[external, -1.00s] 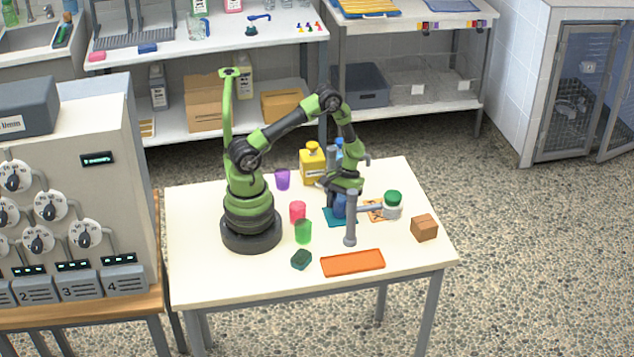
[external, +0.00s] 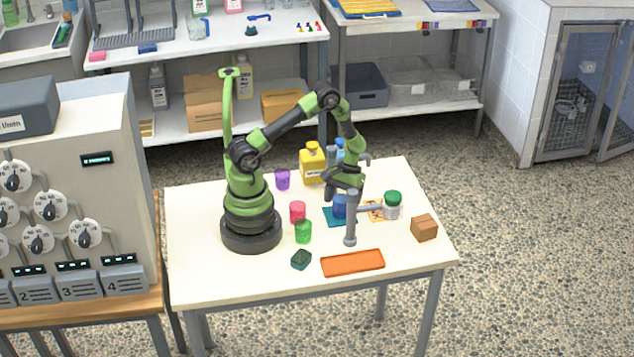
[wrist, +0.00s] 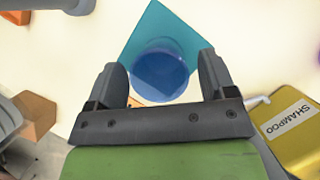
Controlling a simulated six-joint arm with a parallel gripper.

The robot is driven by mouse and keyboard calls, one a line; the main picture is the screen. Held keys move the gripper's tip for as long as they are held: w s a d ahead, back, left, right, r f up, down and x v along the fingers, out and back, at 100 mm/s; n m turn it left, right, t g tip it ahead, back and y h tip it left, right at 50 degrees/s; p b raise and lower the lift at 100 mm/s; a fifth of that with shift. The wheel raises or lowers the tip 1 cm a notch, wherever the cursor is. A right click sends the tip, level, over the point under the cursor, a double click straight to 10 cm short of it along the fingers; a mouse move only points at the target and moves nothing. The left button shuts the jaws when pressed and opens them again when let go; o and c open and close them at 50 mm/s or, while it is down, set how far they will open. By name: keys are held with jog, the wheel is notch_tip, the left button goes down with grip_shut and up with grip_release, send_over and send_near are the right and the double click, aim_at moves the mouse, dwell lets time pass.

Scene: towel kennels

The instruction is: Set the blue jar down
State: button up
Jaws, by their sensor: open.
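The blue jar (external: 340,206) stands upright on the teal square mat (external: 330,217) on the white table. In the wrist view the blue jar (wrist: 159,74) shows from above as a round lid, between and just beyond my fingertips, on the teal mat (wrist: 150,25). My gripper (external: 343,194) is open, directly above the jar in the external view. In the wrist view my gripper (wrist: 163,75) has its two dark fingers spread wide on either side of the jar, with gaps to it.
A grey post with a side arm (external: 351,220) stands in front of the jar. A yellow shampoo bottle (external: 312,165) stands behind. Red (external: 297,212) and green cups (external: 303,232) stand to the left.

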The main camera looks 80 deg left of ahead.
jog(key=v, duration=1)
jog(key=s+d+r+m+t+y, duration=0.1)
jog(key=s+r+m+t+y, duration=0.15)
jog(key=r, duration=0.35)
jog(key=s+d+r+m+t+y, duration=0.1)
jog(key=s+r+m+t, duration=0.15)
jog(key=r, duration=0.45)
jog(key=s+r+m+t+y, duration=0.1)
jog(key=s+r+m+t, duration=0.4)
jog(key=s+m, duration=0.3)
jog(key=shift+s+d+r+y, duration=0.25)
jog(key=shift+s+y, duration=0.1)
jog(key=shift+s, duration=0.85)
